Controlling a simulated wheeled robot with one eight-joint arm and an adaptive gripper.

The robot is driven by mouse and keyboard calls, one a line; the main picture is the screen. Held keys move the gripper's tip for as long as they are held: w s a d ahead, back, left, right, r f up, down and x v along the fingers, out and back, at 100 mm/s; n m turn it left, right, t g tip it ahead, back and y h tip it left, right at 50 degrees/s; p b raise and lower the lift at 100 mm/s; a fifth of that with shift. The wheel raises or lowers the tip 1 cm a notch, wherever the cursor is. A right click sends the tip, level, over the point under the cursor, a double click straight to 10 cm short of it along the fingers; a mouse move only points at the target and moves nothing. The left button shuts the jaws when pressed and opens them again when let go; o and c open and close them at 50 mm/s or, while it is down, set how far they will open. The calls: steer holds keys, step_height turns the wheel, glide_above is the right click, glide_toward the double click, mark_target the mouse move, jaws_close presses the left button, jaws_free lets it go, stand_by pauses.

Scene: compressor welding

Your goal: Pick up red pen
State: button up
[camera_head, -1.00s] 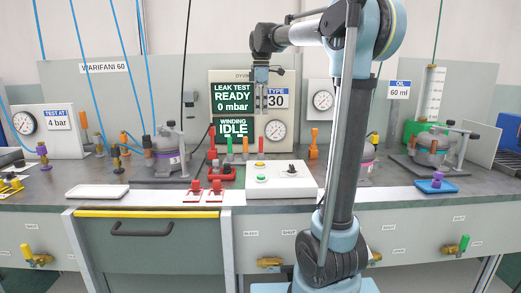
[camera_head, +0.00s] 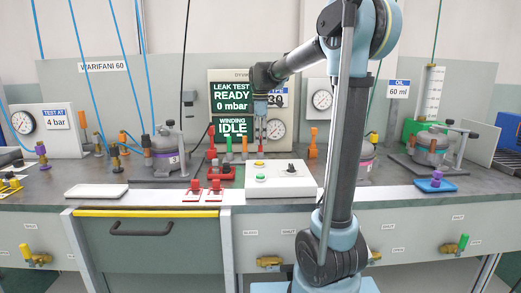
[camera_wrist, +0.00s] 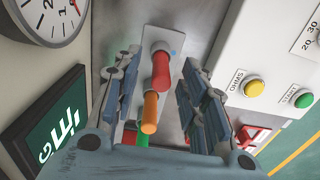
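A red pen (camera_head: 261,147) stands upright at the right end of a row of pens at the back of the bench. In the wrist view the red pen (camera_wrist: 161,69) shows between the spread fingers, near their tips. My gripper (camera_head: 261,137) is open and points down just above this pen. In the wrist view my gripper (camera_wrist: 160,62) has a clear gap on both sides of the pen. An orange pen (camera_wrist: 150,112) stands beside the red one, with a green pen (camera_wrist: 143,138) partly hidden beyond it. Another red pen (camera_head: 212,138) stands at the row's left end.
A white control box (camera_head: 280,181) with buttons stands in front of the pens. A display panel (camera_head: 217,80) with a gauge (camera_head: 275,130) rises close behind. An orange-handled tool (camera_head: 313,143) stands to the right.

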steer(key=shift+f, duration=0.75)
jaws_close()
